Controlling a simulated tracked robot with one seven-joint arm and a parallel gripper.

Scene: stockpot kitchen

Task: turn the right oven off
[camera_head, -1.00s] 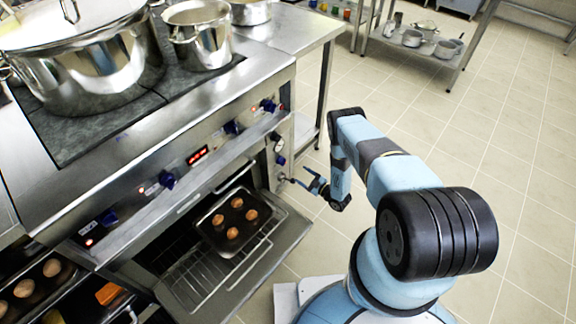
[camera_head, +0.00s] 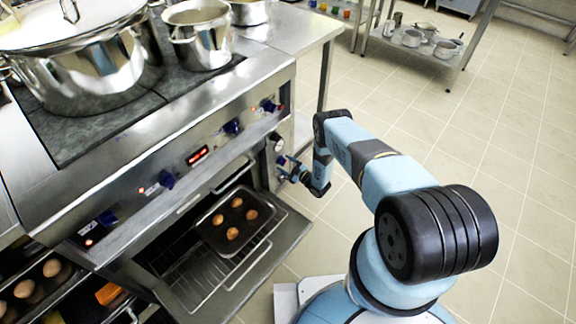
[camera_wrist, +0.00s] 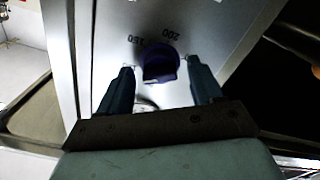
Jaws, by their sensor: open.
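The right oven (camera_head: 240,245) has its door hanging open, with a tray of several buns (camera_head: 233,224) on its rack. A dark blue knob (camera_wrist: 160,70) on its metal side panel shows in the wrist view, with the marks 150 and 200 above it. My gripper (camera_head: 287,168) is at this panel in the head view. In the wrist view its two fingers stand apart, one on each side of the knob, and I cannot tell whether they touch it. The knob is mostly hidden by my gripper in the head view.
Large pots (camera_head: 85,75) stand on the cooktop. The open oven door (camera_head: 262,270) juts out below my gripper.

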